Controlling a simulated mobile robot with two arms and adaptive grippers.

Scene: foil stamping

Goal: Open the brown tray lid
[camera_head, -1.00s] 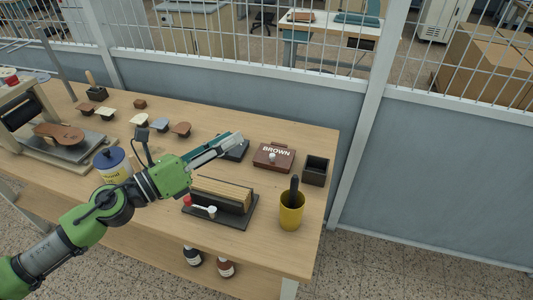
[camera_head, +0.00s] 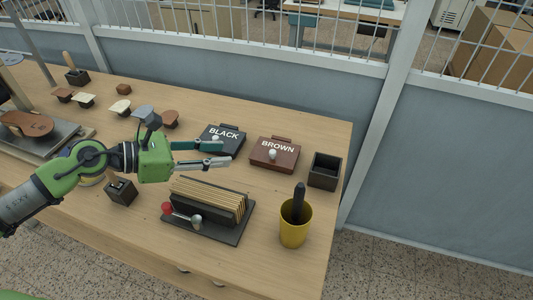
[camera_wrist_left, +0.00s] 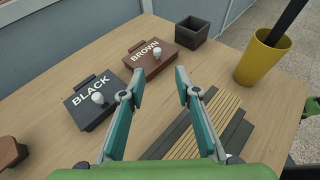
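The brown tray (camera_head: 274,155) has a closed lid marked BROWN with a round white knob, near the back right of the table. My left gripper (camera_head: 222,154) is open and empty, above the table in front of the black tray and left of the brown one. Its two teal fingers show apart in the left wrist view (camera_wrist_left: 158,92).
An empty dark box (camera_head: 325,171) stands right of the brown tray. A yellow cup (camera_head: 294,233) with a dark handle and a dark rack (camera_head: 234,235) of tan sheets stand in front.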

